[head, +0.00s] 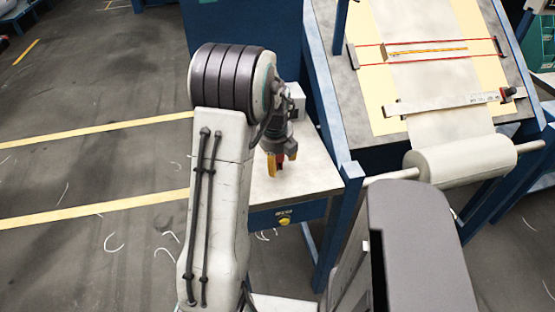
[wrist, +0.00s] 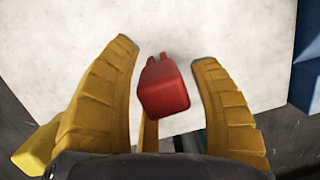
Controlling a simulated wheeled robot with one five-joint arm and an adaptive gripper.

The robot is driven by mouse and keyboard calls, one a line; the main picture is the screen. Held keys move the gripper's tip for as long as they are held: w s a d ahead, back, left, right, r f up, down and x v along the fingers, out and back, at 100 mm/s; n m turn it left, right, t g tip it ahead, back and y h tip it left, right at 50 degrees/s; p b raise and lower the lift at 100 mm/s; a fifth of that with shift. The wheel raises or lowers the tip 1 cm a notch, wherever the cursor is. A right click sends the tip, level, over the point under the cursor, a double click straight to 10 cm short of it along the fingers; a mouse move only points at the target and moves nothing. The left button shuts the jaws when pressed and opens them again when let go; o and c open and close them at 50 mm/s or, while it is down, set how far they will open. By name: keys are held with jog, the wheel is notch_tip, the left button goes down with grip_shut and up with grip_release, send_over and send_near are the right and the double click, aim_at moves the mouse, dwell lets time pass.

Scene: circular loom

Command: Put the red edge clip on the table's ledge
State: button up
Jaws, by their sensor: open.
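The red edge clip (wrist: 164,88) is a small red block with two prongs, lying between the yellow fingers of my gripper (wrist: 165,55) in the wrist view. Gaps show between the clip and both fingers, so my gripper is open around it. In the head view my gripper (head: 281,163) points down over the pale top of a small table (head: 315,181), and only a sliver of the clip (head: 280,160) shows between the fingers. The pale tabletop (wrist: 215,25) fills most of the wrist view. I cannot tell exactly how the clip touches it.
A blue-framed sloped board (head: 350,110) with red cords and a metal bar (head: 445,104) stands right of the table. A white roll (head: 465,160) hangs at its lower edge. A grey box (head: 297,100) is behind my gripper. Open floor with yellow lines lies left.

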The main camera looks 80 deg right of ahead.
jog(key=v, duration=1.1)
jog(key=shift+r, duration=0.3)
